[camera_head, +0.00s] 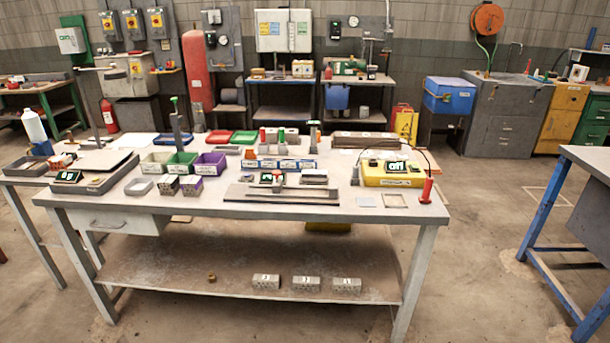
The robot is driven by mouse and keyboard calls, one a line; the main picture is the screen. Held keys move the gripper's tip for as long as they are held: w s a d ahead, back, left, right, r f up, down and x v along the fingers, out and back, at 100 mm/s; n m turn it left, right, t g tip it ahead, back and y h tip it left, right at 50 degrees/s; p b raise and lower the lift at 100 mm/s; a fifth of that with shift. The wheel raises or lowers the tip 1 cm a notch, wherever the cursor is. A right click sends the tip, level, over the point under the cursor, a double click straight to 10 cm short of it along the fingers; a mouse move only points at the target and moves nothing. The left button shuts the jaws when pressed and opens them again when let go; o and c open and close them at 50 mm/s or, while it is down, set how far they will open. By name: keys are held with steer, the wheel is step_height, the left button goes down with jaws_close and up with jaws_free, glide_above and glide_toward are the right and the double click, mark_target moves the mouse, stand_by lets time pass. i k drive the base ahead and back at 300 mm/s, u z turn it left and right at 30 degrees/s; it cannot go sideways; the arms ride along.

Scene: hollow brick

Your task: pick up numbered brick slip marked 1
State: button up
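Three grey hollow bricks with white number labels lie in a row on the lower shelf of the bench: a left one (266,282), a middle one (307,284) and a right one (346,285). Their numbers are too small to read surely. Two more small labelled blocks stand on the bench top near its front edge, a left one (168,185) and a right one (191,186); their marks are also unclear. I cannot tell which piece is marked 1. My gripper is not in view.
The bench top (340,210) holds coloured bins (209,164), a yellow device (393,175) with a display, and a red cone-shaped object (427,191). The lower shelf (180,272) is mostly bare. A blue-legged table (542,225) stands at right, with open floor between.

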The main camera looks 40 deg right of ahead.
mark_target(352, 285)
steer(key=z, duration=0.8)
steer(key=k, duration=1)
steer(key=i, duration=0.85)
